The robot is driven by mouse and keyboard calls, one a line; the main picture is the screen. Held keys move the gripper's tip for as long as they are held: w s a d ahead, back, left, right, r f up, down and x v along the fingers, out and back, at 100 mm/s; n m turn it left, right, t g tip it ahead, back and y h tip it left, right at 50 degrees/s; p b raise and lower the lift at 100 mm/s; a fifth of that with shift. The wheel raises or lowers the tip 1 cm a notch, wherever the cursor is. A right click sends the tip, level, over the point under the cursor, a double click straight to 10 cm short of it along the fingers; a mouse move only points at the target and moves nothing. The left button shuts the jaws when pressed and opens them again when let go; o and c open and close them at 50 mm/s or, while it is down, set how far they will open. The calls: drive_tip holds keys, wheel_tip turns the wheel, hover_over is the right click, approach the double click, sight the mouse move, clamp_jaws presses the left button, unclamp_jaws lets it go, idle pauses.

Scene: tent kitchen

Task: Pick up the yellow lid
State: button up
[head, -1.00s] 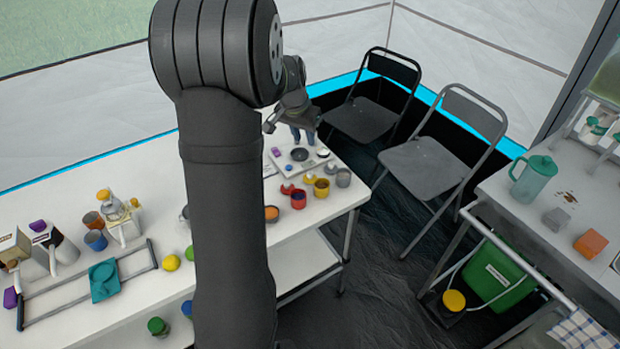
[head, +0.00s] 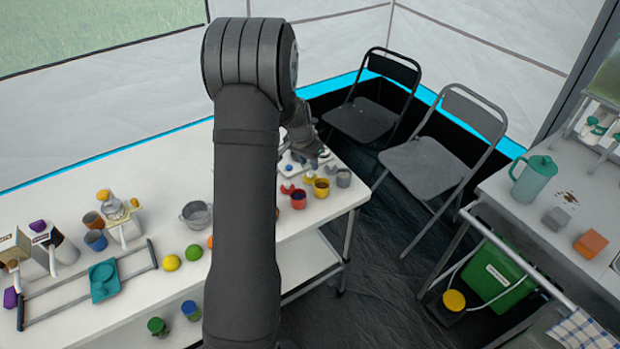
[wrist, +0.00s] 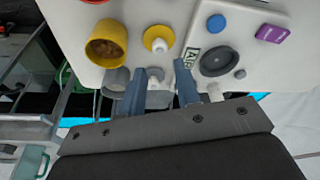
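The yellow lid (wrist: 158,38) is a small round disc with a pale knob, lying on the white table in the wrist view. It is a small patch beside the cups in the head view (head: 309,177). My gripper (wrist: 160,88) is open, with its two grey-blue fingers apart and pointing towards the lids. The yellow lid lies ahead of the fingertips, not between them. A grey lid with a pale knob (wrist: 155,73) shows in the gap between the fingers; I cannot tell its depth. In the head view my gripper (head: 318,160) is over the table's far right end.
A yellow cup (wrist: 105,43) with brown contents stands left of the yellow lid. A red cup (head: 298,200) and a grey cup (head: 343,178) stand nearby. A white board (wrist: 256,75) with a dark disc and a purple block (wrist: 272,33) lies to the right.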

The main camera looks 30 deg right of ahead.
sight(310, 173)
drive_tip(key=x, duration=0.5)
drive_tip(key=shift+a+f, duration=0.15)
drive_tip(key=shift+a, duration=0.2)
clamp_jaws()
